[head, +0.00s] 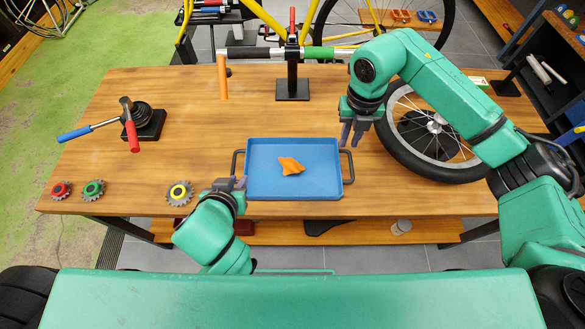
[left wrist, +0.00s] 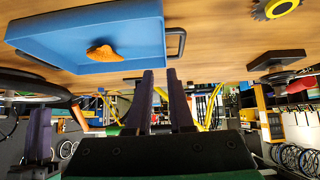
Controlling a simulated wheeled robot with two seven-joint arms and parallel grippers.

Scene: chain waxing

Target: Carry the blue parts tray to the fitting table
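The blue parts tray (head: 265,187) lies flat near the front edge of the wooden table, with a crumpled orange cloth (head: 291,166) in it. It has a dark handle on its left side (head: 237,163) and one on its right side (head: 348,166). My left gripper (head: 231,184) is just in front of the left handle, empty, its fingers slightly apart. In the left wrist view the fingertips (left wrist: 160,74) point toward the handle (left wrist: 182,44) with a gap to it. My right gripper (head: 352,138) hangs above and behind the right handle, fingers apart and empty.
A spoked wheel (head: 391,148) lies on the table right of the tray. A repair stand (head: 291,88) stands behind. A mallet and blue-handled tool (head: 90,130) are at the left. Several sprockets, one with a yellow ring (head: 179,193), lie along the front-left edge.

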